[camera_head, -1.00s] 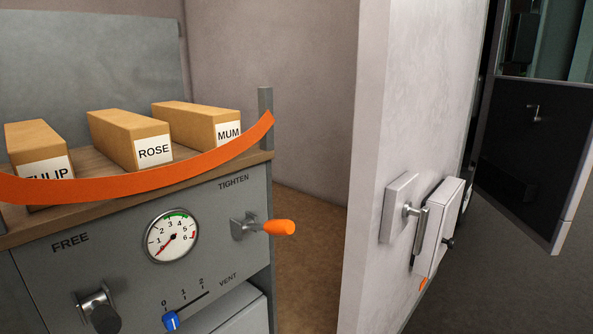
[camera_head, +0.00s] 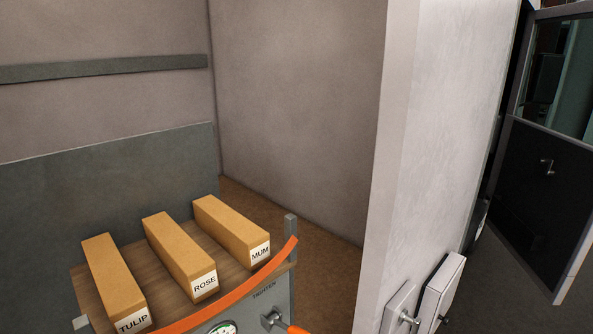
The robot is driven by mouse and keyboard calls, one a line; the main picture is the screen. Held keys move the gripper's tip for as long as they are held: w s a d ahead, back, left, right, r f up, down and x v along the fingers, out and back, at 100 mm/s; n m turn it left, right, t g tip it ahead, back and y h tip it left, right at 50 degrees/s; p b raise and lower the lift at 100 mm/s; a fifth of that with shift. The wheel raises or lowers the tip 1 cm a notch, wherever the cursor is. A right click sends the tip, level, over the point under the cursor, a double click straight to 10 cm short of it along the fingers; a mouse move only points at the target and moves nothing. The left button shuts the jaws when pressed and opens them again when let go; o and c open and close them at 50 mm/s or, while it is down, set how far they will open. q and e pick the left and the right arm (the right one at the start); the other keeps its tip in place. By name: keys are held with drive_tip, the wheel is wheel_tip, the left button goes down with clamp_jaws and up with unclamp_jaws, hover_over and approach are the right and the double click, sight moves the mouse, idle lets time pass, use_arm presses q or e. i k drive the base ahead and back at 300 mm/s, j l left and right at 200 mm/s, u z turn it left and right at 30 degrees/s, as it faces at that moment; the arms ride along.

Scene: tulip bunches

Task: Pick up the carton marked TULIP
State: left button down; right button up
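The carton marked TULIP (camera_head: 112,280) is a long tan box with a white end label. It lies at the left of a row of three cartons on a wooden shelf top (camera_head: 88,293), its label end facing me. An orange strap (camera_head: 236,292) runs across the front of the shelf. Neither of my grippers shows in the head view.
The ROSE carton (camera_head: 178,252) lies in the middle and the MUM carton (camera_head: 230,229) at the right, with gaps between them. A grey post (camera_head: 291,238) stands at the right corner. A pale wall (camera_head: 440,140) with box fittings stands right of the unit.

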sight(127, 306)
drive_tip(key=i+u, duration=0.1)
drive_tip(key=u, duration=0.35)
drive_tip(key=i+l+u, duration=0.1)
drive_tip(key=u, duration=0.35)
drive_tip(key=i+l+u, duration=0.1)
drive_tip(key=u, duration=0.35)
drive_tip(key=i+l+u, duration=0.1)
drive_tip(key=u, duration=0.35)
drive_tip(key=l+u, duration=0.15)
drive_tip(key=u, duration=0.3)
drive_tip(key=l+u, duration=0.2)
drive_tip(key=u, duration=0.25)
drive_tip(key=i, duration=0.05)
